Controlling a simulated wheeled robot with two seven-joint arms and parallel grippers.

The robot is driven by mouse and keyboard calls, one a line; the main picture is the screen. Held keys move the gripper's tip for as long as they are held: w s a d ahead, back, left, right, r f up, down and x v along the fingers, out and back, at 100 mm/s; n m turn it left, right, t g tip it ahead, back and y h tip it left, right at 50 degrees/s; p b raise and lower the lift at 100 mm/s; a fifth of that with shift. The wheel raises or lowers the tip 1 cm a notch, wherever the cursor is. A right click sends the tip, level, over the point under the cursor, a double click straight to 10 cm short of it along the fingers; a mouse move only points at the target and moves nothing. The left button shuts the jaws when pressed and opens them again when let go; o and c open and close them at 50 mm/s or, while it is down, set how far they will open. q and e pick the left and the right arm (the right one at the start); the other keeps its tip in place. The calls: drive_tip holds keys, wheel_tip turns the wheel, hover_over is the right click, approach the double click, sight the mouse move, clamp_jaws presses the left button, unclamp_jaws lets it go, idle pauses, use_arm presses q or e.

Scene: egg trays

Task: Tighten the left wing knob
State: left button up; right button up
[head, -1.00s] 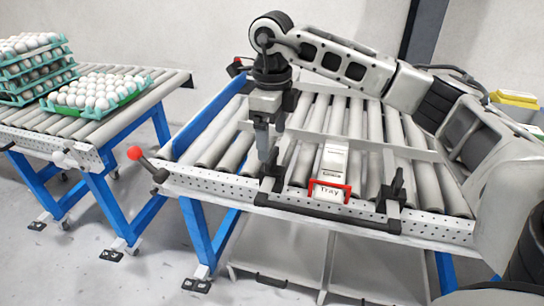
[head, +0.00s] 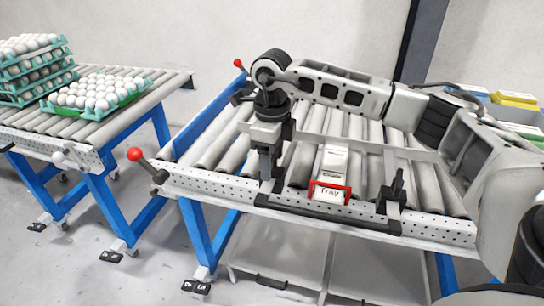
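The left wing knob is a black part on the front rail of the right-hand conveyor, left of the red "Tray" label holder (head: 329,192). My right gripper (head: 268,176) points down right at that knob and hides most of it. The fingers line up one behind the other from this view, so their gap and any grip on the knob do not show. The black right wing knob (head: 394,192) stands upright on the same rail and is clear of the gripper. My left gripper is out of view.
A grey frame (head: 365,145) spans the rollers behind the knobs. A red ball-ended lever (head: 135,154) sticks out at the conveyor's left front corner. The left conveyor holds egg trays (head: 98,103). Yellow and green items (head: 515,100) lie at far right.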

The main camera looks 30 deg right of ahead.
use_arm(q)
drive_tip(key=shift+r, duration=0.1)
use_arm(e)
drive_tip(key=shift+m, duration=0.4)
drive_tip(key=m, duration=0.2)
drive_tip(key=shift+m+p, duration=0.35)
drive_tip(key=shift+m, duration=0.05)
drive_tip(key=m, duration=0.3)
drive_tip(key=shift+m+p, duration=0.3)
drive_tip(key=shift+p, duration=0.05)
drive_tip(key=m, duration=0.3)
drive_tip(key=shift+r+m+p, duration=0.1)
drive_tip(key=shift+m+p, duration=0.2)
drive_tip(key=shift+p, duration=0.1)
drive_tip(key=shift+m, duration=1)
drive_tip(key=shift+m+p, duration=0.55)
drive_tip(key=shift+m, duration=0.55)
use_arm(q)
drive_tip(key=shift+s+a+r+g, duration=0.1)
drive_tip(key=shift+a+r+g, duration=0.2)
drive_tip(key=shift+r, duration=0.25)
use_arm(e)
drive_tip(key=shift+m, duration=1.1)
use_arm(q)
drive_tip(key=shift+p, duration=0.3)
use_arm(e)
drive_tip(key=shift+w, duration=0.1)
drive_tip(key=o, duration=1)
